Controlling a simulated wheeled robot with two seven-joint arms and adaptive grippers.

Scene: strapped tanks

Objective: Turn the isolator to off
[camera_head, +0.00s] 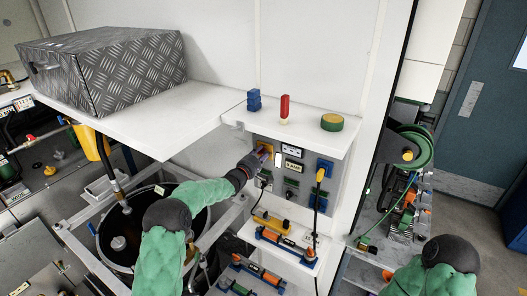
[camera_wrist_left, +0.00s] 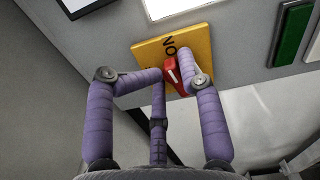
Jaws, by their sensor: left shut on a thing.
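The isolator is a yellow plate (camera_head: 264,147) with a red knob, on the grey panel under the white shelf. In the left wrist view, the yellow plate (camera_wrist_left: 149,52) shows black letters "ON" upside down, partly covered below. The red knob (camera_wrist_left: 171,68) has a white line on it, slanting. My left gripper (camera_head: 257,157) reaches the plate from the left. In the wrist view, its purple fingers (camera_wrist_left: 174,74) are closed around the knob from both sides. In the head view the fingers hide the knob. My right gripper is out of view; only part of that arm shows bottom right.
A blue block (camera_head: 254,100), a red-and-cream piece (camera_head: 285,109) and a green round piece (camera_head: 331,122) stand on the shelf above. A black cable hangs from a yellow plug (camera_head: 320,175) right of the isolator. A patterned metal box (camera_head: 105,68) sits at left.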

